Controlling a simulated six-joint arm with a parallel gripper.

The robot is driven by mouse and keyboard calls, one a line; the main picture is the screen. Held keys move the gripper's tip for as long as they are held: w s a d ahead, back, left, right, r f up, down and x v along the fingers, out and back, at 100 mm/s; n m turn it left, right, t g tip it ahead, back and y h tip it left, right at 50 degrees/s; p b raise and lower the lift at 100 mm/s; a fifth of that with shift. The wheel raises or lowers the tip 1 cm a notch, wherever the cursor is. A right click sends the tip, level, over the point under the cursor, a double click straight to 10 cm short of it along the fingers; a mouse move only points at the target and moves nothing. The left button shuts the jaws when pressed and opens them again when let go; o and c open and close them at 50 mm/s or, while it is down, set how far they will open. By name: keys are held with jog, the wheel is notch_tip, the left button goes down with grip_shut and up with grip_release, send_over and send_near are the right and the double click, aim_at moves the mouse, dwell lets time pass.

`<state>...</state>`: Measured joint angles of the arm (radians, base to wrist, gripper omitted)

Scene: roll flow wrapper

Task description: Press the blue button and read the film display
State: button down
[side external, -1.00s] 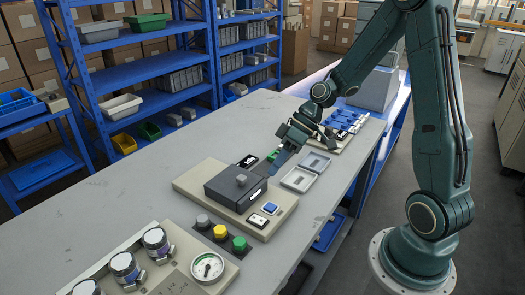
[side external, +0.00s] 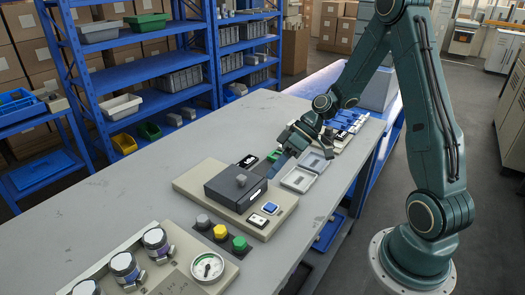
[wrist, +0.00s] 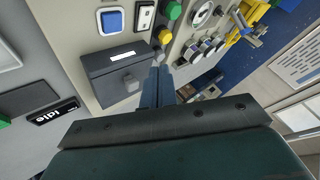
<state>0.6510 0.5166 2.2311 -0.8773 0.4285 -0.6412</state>
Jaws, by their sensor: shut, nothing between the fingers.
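The blue button (side external: 270,208), square in a white frame, sits on the beige base plate in front of a dark box; it also shows at the top of the wrist view (wrist: 112,20). A small black display (wrist: 54,113) reading "idle" is at the lower left of the wrist view; it lies behind the dark box in the side view (side external: 249,160). I cannot tell whether it is the film display. My gripper (side external: 278,170) is shut and empty, beside the box's far right corner and apart from the button; its fingers (wrist: 158,75) point toward the box.
The dark box (side external: 236,186) has a grey knob on top. Grey, yellow and green buttons (side external: 221,231) and a round gauge (side external: 207,266) stand nearer the camera. Grey trays (side external: 298,179) lie right of the gripper. The table's left side (side external: 130,195) is clear.

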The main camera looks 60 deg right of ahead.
aim_at(274, 205)
jog(key=shift+f, duration=4.25)
jog(key=shift+f, duration=0.9)
jog(key=shift+r, duration=0.85)
jog(key=shift+r, duration=0.15)
jog(key=shift+r, duration=2.4)
jog(key=shift+r, duration=0.1)
